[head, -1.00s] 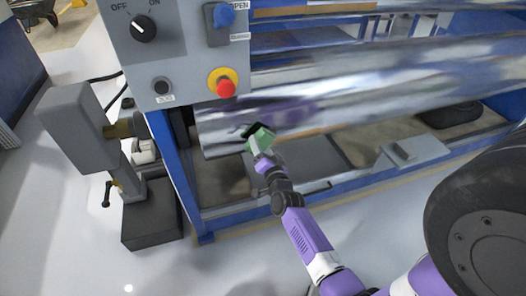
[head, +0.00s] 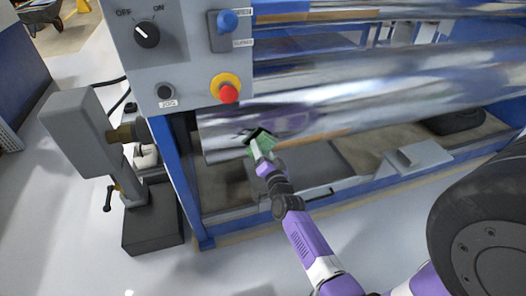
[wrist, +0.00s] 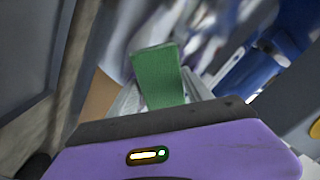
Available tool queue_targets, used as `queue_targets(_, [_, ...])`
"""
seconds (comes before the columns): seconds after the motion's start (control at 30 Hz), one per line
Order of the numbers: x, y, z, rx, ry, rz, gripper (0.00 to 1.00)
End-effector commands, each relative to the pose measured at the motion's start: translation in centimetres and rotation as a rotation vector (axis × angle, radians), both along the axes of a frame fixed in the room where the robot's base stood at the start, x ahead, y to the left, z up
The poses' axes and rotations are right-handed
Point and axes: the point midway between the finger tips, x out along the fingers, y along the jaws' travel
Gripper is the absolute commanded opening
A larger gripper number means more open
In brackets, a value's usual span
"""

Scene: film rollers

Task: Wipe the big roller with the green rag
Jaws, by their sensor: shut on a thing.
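The big roller (head: 350,88) is a long shiny metal cylinder running across the blue machine in the head view. My gripper (head: 256,138) is at the lower left part of the roller, near its left end. It is shut on the green rag (head: 266,143), which lies at the roller's lower front surface. In the wrist view the green rag (wrist: 158,75) stands out beyond my gripper's fingers, with the blurred shiny roller behind it. I cannot tell whether the rag touches the roller.
A grey control panel (head: 185,60) with an OFF/ON knob (head: 147,34), a blue switch (head: 228,20) and a red button (head: 229,93) is just left of the roller. A blue frame (head: 177,180) stands below it. A grey block (head: 405,157) lies on a plate at lower right.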

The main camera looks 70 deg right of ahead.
Motion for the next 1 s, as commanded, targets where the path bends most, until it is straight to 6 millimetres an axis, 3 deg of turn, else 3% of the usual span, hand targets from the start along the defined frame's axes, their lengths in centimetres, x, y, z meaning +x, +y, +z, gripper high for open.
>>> queue_targets(1.0, [1.2, -1.4, 0.0, 0.000, 0.000, 0.000, 0.26])
